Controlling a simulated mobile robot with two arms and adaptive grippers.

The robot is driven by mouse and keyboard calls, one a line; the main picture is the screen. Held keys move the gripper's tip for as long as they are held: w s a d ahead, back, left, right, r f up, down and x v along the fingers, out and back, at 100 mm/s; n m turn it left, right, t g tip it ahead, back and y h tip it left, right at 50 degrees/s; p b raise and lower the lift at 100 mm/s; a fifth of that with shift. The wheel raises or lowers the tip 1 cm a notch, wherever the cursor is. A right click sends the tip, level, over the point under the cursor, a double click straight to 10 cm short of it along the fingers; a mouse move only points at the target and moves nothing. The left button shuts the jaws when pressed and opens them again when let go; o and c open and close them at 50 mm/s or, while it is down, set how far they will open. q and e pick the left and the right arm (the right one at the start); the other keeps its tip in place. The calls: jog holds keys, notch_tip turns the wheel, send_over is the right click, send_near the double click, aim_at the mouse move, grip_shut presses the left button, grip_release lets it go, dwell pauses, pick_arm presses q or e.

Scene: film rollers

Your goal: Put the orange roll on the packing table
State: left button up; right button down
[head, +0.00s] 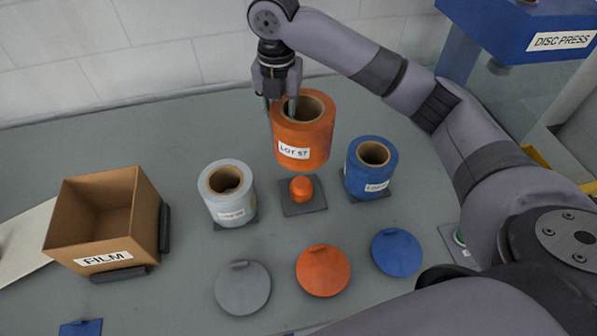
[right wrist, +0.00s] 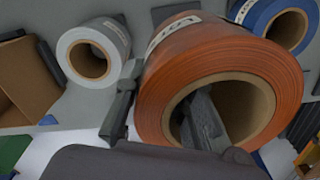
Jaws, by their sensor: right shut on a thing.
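The orange roll (head: 314,144), with a white lot label, is held upright a little above its base, which is a dark square plate with an orange knob (head: 301,188). My right gripper (head: 281,105) is shut on the roll's wall, with one finger inside the cardboard core and one outside. In the right wrist view the orange roll (right wrist: 172,95) fills the middle, and the gripper (right wrist: 160,115) straddles its wall. A grey table (head: 150,130) lies under everything; I cannot tell whether it is the packing table. My left gripper is not in view.
A grey roll (head: 226,205) stands left and a blue roll (head: 368,180) right of the bare knob. Grey (head: 243,288), orange (head: 323,271) and blue (head: 397,252) discs lie in front. An open FILM box (head: 104,262) stands left. The disc press (head: 530,30) is at the upper right.

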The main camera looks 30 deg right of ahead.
jog(key=shift+f+p, duration=1.25)
jog(key=shift+f, duration=7.6)
jog(key=shift+f, duration=0.1)
jog(key=c, duration=1.4)
grip_release()
jog(key=shift+o, duration=0.2)
notch_tip(320, 180, up, 12)
jog(key=shift+r+b, duration=0.1)
jog(key=shift+b, duration=0.8)
